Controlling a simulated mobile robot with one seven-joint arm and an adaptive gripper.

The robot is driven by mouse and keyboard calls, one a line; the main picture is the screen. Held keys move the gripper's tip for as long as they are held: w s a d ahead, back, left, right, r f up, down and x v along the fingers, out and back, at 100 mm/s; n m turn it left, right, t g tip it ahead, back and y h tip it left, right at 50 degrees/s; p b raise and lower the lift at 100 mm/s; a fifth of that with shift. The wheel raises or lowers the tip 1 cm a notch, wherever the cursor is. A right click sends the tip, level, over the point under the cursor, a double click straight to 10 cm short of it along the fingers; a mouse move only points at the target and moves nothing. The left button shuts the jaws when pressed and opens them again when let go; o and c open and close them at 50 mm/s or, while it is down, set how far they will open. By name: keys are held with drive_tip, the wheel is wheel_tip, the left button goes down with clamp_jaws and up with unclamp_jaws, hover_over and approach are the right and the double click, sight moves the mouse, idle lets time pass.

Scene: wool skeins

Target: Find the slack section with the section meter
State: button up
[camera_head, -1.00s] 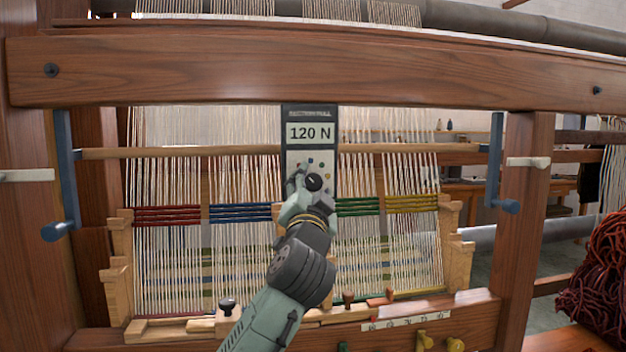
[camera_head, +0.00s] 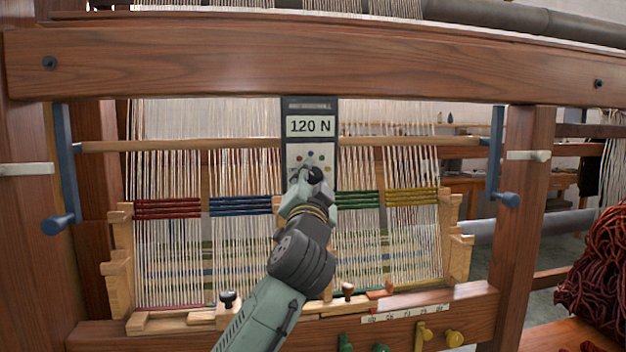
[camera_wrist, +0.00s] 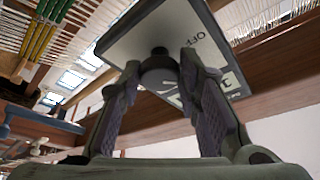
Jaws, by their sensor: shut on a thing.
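The section meter (camera_head: 310,152) is a tall dark-framed panel with a display reading 120 N and small coloured dots. It stands upright in front of the warp, between the blue and green sections. My gripper (camera_head: 308,185) is at its lower half. In the wrist view my gripper (camera_wrist: 166,85) is shut on the dark knob (camera_wrist: 158,62) of the meter (camera_wrist: 205,40). The warp sections carry red (camera_head: 168,208), blue (camera_head: 240,206), green (camera_head: 358,199) and yellow (camera_head: 411,197) bands. The part of the warp behind the meter and my arm is hidden.
A thick wooden beam (camera_head: 300,65) crosses above. Blue levers (camera_head: 68,170) hang at both sides. Wooden pegs and a numbered strip (camera_head: 405,308) line the lower rail. Dark red wool (camera_head: 600,265) lies at the right.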

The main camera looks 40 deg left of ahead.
drive_tip(key=shift+m+h, duration=0.3)
drive_tip(key=shift+m, duration=0.2)
drive_tip(key=shift+c, duration=0.3)
drive_tip(key=m+h+p, duration=0.2)
drive_tip(key=m, duration=0.2)
drive_tip(key=shift+r, duration=0.15)
drive_tip(key=shift+m+g+h+p, duration=0.45)
drive_tip(key=shift+m+p, duration=0.3)
drive_tip(key=shift+m, duration=1.15)
drive_tip(key=o, duration=1.1)
drive_tip(key=shift+o, duration=0.2)
drive_tip(key=shift+s, duration=0.1)
